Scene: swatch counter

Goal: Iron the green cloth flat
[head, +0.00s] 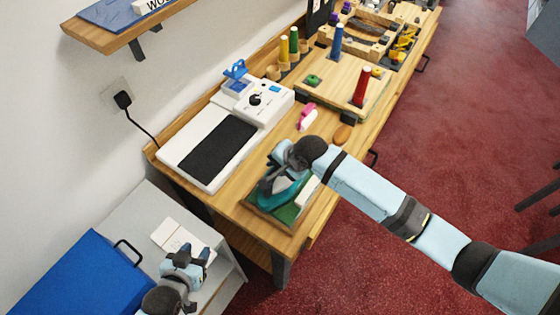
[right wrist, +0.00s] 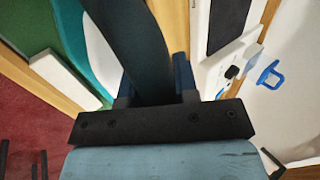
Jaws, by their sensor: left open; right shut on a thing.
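The green cloth (head: 287,213) lies on a wooden-edged board near the counter's front corner, partly hidden by the iron and my right arm. It also shows at the left of the right wrist view (right wrist: 22,28). A teal iron (head: 270,195) with a dark handle (right wrist: 130,45) is over the cloth; I cannot tell whether its sole touches it. My right gripper (head: 275,178) is shut on the iron's handle. A white block (head: 307,191) lies at the cloth's right edge. My left gripper (head: 190,256) is open and empty, above the low grey cabinet.
A white machine with a black pad (head: 217,147) stands behind the board. A pink-and-white item (head: 306,117) and a brown oval piece (head: 342,134) lie beyond it. A pegboard (head: 340,88) stands farther along. A white box (head: 175,236) and a blue case (head: 75,280) are at lower left.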

